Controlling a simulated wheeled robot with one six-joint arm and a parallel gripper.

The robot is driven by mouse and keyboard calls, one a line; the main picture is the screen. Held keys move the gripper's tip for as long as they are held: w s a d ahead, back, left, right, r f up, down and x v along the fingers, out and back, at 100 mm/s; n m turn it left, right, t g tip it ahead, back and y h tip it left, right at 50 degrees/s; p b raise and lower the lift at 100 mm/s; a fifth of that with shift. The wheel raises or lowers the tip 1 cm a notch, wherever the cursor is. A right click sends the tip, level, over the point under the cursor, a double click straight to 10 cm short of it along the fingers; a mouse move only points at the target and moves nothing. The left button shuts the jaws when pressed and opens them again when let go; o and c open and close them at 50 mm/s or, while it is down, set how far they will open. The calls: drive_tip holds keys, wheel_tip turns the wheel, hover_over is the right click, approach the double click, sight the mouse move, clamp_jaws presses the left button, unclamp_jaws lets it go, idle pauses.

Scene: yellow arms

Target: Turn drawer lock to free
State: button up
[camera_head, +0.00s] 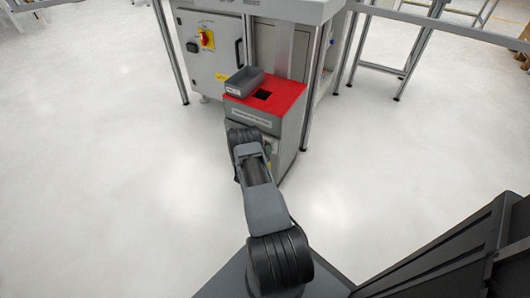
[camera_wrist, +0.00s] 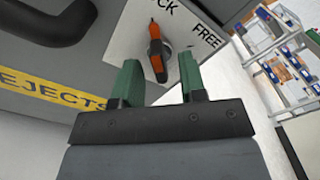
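In the wrist view, the drawer lock's orange lever (camera_wrist: 155,52) sits on a round metal boss on a pale plate (camera_wrist: 125,45). The plate carries the word FREE and, cut off by the top edge, letters ending in CK. The lever's narrow tip points up toward the CK side, away from FREE. My gripper (camera_wrist: 159,72) is open, its two green fingers on either side of the lever's lower end; I see no contact. In the head view, my arm covers part of the red-topped grey cabinet's (camera_head: 287,135) front, and the gripper and lock are hidden or too small to tell.
A black handle (camera_wrist: 55,22) and a yellow REJECTS label (camera_wrist: 45,92) are left of the lock. A shelf with boxes (camera_wrist: 285,65) stands at right. A grey tray (camera_head: 244,82) sits on the red top. Table legs (camera_head: 315,85) stand close right; open floor lies left.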

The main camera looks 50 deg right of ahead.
drive_tip(key=shift+d, duration=0.15)
drive_tip(key=shift+c, duration=0.4)
clamp_jaws()
